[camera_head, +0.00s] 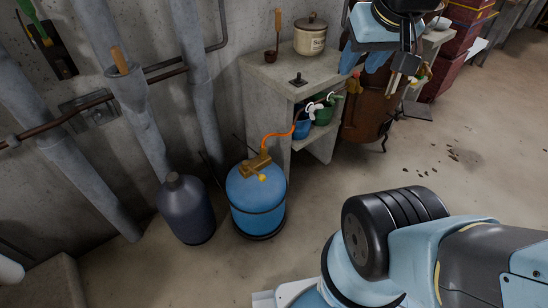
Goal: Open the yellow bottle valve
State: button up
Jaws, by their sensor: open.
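A blue gas bottle (256,205) stands upright on the floor near the wall, left of the concrete stand. On its top sits a brass-yellow valve (256,164) with a small yellow knob (263,178) on the near side. An orange hose (282,134) runs from the valve up to the stand. The valve's exact setting is too small to tell. My gripper (380,62) is at the top right, well above and to the right of the bottle, apart from it.
A dark grey bottle (187,212) stands left of the blue one. Pipes (205,100) run along the wall. The concrete stand (265,75) holds a lidded pot (310,36); small blue and green containers sit below. A rusty barrel (366,112) stands right.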

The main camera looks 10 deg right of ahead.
aim_at(245, 163)
jog(key=z, duration=1.2)
jog(key=k, duration=1.1)
jog(key=u, duration=1.5)
jog(key=i, duration=1)
